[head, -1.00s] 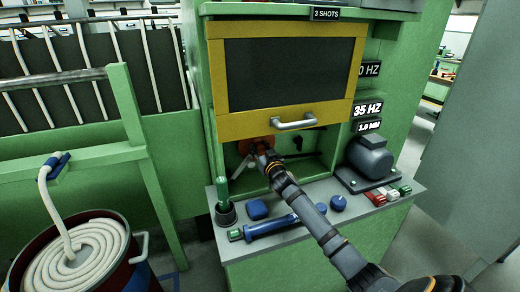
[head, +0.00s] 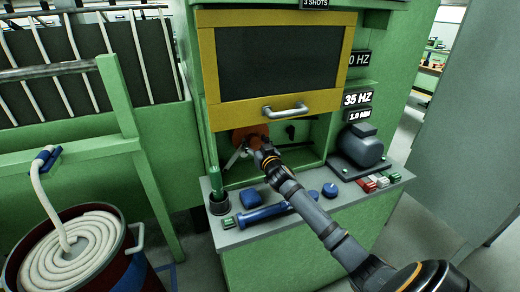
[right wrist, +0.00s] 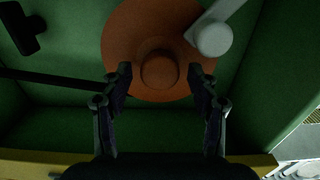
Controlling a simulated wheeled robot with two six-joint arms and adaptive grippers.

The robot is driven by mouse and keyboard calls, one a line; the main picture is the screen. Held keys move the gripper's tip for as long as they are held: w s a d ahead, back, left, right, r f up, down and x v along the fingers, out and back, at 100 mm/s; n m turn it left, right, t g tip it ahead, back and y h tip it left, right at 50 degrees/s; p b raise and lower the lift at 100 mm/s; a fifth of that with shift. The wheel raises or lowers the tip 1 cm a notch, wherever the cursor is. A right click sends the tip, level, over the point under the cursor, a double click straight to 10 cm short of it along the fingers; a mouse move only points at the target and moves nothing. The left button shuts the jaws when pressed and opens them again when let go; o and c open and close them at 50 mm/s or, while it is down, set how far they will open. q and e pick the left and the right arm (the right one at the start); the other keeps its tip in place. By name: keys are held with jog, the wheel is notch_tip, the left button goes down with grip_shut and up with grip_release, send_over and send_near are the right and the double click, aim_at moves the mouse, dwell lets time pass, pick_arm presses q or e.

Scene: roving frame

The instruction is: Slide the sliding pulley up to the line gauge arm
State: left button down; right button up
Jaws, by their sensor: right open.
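An orange disc with a round hub, seemingly the sliding pulley (head: 240,132), is inside the green cabinet below the raised yellow-framed door. It also shows in the right wrist view (right wrist: 130,50). A pale arm with a rounded end (right wrist: 214,38), seemingly the line gauge arm, overlaps the disc's edge; it also shows in the head view (head: 234,159). My right gripper (head: 260,149) is in the cabinet opening, in front of the disc. In the right wrist view its open fingers (right wrist: 160,75) appear on either side of the hub, with gaps. My left gripper is not in view.
The yellow-framed door (head: 220,115) with its handle hangs above the opening. A black piece (head: 290,131) is inside, right of the disc. A grey ledge (head: 240,234) below carries blue parts, a green-handled item and a motor (head: 361,147). A rope drum (head: 120,262) stands left.

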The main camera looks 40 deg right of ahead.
jog(key=v, duration=1)
jog(key=shift+s, duration=0.25)
